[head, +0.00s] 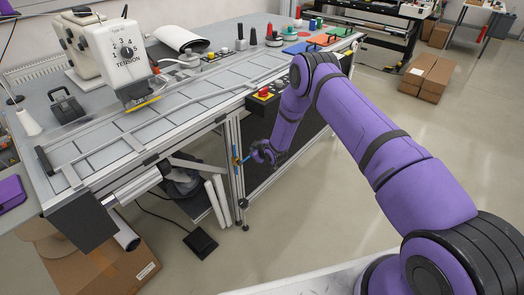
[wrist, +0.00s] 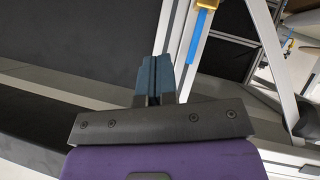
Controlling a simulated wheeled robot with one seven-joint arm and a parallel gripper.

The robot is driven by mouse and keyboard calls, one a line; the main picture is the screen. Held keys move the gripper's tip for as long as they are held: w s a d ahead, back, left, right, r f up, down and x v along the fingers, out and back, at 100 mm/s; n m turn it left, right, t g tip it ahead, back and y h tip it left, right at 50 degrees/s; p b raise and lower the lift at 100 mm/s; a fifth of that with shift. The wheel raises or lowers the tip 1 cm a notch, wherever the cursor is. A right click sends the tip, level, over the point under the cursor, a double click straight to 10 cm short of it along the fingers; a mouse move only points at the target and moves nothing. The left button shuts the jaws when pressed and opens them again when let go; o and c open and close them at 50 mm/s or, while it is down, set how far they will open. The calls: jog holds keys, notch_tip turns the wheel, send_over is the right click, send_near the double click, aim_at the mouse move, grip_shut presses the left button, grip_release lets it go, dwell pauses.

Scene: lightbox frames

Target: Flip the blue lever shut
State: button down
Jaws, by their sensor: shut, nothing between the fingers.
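The blue lever (wrist: 199,36) shows in the wrist view as a flat blue strip below a brass-coloured fitting (wrist: 208,4), beside a pale metal post. It lies up and to the right of my gripper (wrist: 155,72), apart from it in the picture. My gripper's two dark blue-grey fingers are together with nothing between them. In the head view my gripper (head: 254,157) is low beside the table's front leg. A small blue piece, likely the lever (head: 237,160), shows just left of it at the leg. Its exact angle is hard to tell there.
The metal-framed workbench (head: 180,100) carries a white sewing machine (head: 105,50) and a red stop button (head: 263,92). A dark panel (wrist: 70,35) fills the left of the wrist view. White rolls (head: 217,200) and a cardboard box (head: 95,265) stand below.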

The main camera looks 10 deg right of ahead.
jog(key=shift+w+d+v, duration=0.1)
jog(key=shift+d+v, duration=0.05)
jog(key=shift+v, duration=0.65)
jog(key=shift+w+d+v, duration=0.1)
jog(key=shift+d+v, duration=0.05)
jog(key=shift+v, duration=0.7)
jog(key=shift+w+d+v, duration=0.1)
jog(key=shift+d+v, duration=0.05)
jog(key=shift+v, duration=0.65)
jog(key=shift+r, duration=0.15)
